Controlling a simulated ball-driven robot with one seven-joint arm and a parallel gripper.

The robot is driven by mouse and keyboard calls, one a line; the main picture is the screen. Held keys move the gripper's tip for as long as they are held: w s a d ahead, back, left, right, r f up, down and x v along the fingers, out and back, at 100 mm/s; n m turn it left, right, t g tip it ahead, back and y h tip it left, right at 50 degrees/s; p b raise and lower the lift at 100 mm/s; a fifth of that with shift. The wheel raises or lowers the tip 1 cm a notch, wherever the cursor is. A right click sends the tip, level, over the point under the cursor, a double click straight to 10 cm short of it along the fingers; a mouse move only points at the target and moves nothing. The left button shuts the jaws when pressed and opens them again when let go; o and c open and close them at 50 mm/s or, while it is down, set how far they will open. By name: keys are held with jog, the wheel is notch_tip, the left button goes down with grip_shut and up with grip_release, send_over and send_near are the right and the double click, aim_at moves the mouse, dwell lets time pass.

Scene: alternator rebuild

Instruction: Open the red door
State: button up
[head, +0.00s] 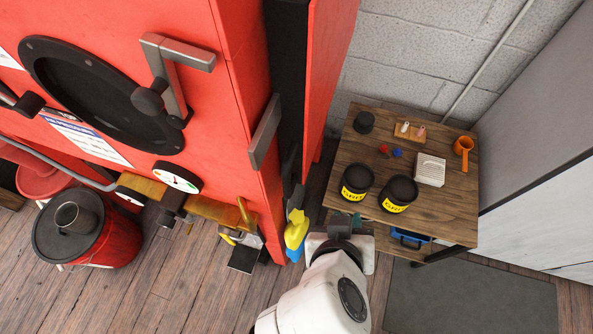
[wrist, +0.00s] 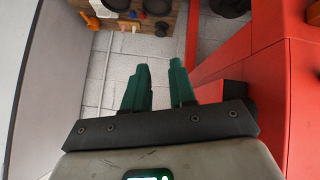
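The red cabinet (head: 225,110) fills the left of the head view, with a dark round window (head: 95,95) and a grey angled handle (head: 178,75) on its face. A grey bar handle (head: 265,132) sits by its right edge, beside a dark vertical strip (head: 286,70) and a further red panel (head: 328,65). I cannot tell which panel is the door or whether it is ajar. My gripper (head: 345,220) is below and right of the bar handle, apart from it. In the wrist view my gripper (wrist: 160,66) has its green fingers apart, with nothing between them. Red panels (wrist: 265,60) show to their right.
A red bucket (head: 105,245) stands at the left. A yellow-and-blue bottle (head: 296,232) is close beside my gripper. A grey mat (head: 480,300) lies on clear floor.

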aim_at(286, 183)
jog(key=s+a+r+t+y+p, duration=0.15)
jog(key=s+a+r+t, duration=0.3)
jog(key=a+r, duration=0.7)
jog(key=shift+m+t, duration=0.25)
jog(key=shift+m, duration=0.15)
jog(key=x, duration=1)
jog(key=shift+w+d, duration=0.1)
jog(key=shift+w, duration=0.3)
grip_shut()
